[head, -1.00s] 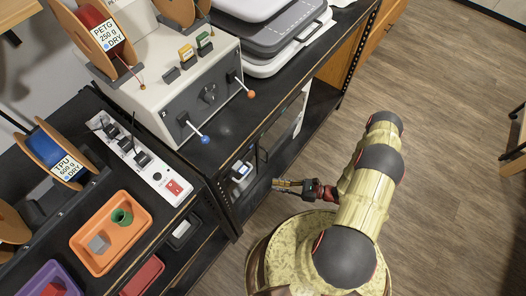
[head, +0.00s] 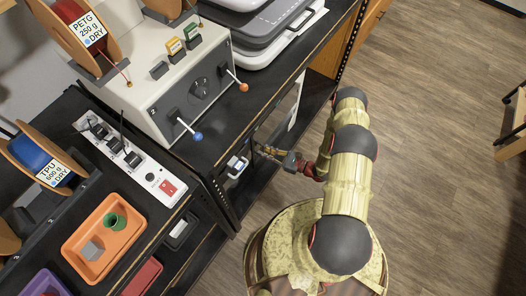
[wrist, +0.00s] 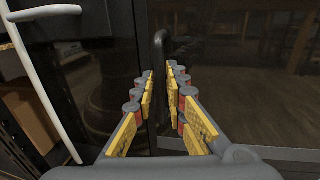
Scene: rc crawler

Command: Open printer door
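The printer stands on the shelf under the black bench; its dark, glassy door (wrist: 240,75) fills much of the wrist view. A black upright bar handle (wrist: 160,48) is on the door. My gripper (wrist: 160,72) has yellow-padded fingers apart, pointing at the door, with the handle's lower part in the gap between the fingertips. I cannot tell whether the pads touch it. In the head view my gripper (head: 257,149) reaches into the shelf opening at the printer front, and my arm hides part of it. The door looks closed.
A control box (head: 185,75) with levers, a power strip (head: 130,155) and an orange tray (head: 105,238) are on the bench above. A black shelf post (head: 222,205) stands left of my gripper. A pale bent bar (wrist: 35,75) is at left in the wrist view.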

